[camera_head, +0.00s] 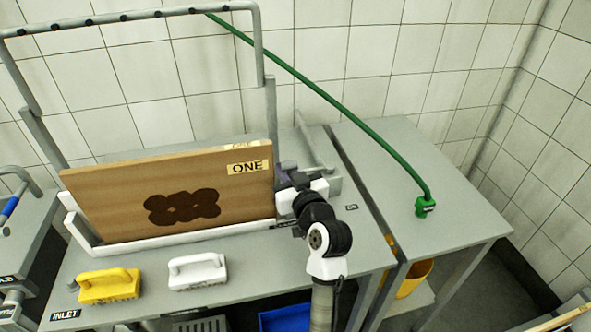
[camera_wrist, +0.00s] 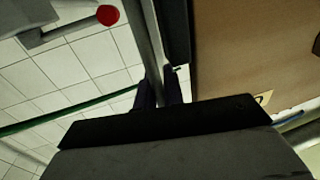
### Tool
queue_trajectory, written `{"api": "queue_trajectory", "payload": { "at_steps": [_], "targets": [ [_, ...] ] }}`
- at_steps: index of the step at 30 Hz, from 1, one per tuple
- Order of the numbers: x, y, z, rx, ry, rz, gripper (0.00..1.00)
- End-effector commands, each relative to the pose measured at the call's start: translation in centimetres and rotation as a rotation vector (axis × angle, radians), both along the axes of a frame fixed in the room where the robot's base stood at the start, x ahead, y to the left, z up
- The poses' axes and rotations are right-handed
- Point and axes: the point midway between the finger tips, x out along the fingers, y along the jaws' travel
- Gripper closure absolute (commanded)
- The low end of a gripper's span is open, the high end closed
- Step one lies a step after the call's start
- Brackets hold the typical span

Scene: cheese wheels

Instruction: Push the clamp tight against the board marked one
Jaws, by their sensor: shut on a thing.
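The wooden board marked ONE (camera_head: 110,195) stands upright and leans slightly in a white rack on the grey table. It has a dark blotched stain, and its brown face fills the right of the wrist view (camera_wrist: 250,50). My gripper (camera_head: 284,168) is at the board's right edge. In the wrist view its dark fingers (camera_wrist: 160,92) are shut around a grey upright bar (camera_wrist: 152,40), which seems to be part of the clamp. A dark strip (camera_wrist: 180,45) lies between this bar and the board. Whether it touches the board I cannot tell. My wrist hides most of the clamp.
A yellow brush (camera_head: 110,286) and a white brush (camera_head: 197,271) lie in front of the board. A grey pipe frame (camera_head: 258,45) rises behind it. A green hose (camera_head: 345,105) ends on the right table (camera_head: 460,205). A red knob (camera_wrist: 107,15) shows in the wrist view.

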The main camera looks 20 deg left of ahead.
Motion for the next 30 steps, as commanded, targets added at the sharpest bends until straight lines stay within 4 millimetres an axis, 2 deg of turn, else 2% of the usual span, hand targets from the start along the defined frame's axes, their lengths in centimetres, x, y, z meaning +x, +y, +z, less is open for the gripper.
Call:
{"api": "queue_trajectory", "payload": {
  "at_steps": [1, 7, 8, 13, 23, 30],
  "targets": [
    [-0.4, 0.5, -0.1, 0.000, 0.003, 0.008, 1.00],
    [-0.3, 0.5, -0.1, 0.001, 0.004, 0.008, 1.00],
    [-0.3, 0.5, -0.1, 0.001, 0.004, 0.008, 0.89],
    [-0.3, 0.4, -0.1, 0.001, 0.004, 0.007, 0.68],
    [-0.7, -0.1, -0.2, 0.001, 0.001, 0.003, 0.68],
    [-3.8, -3.4, -0.5, 0.000, 0.001, 0.001, 0.68]
  ]
}}
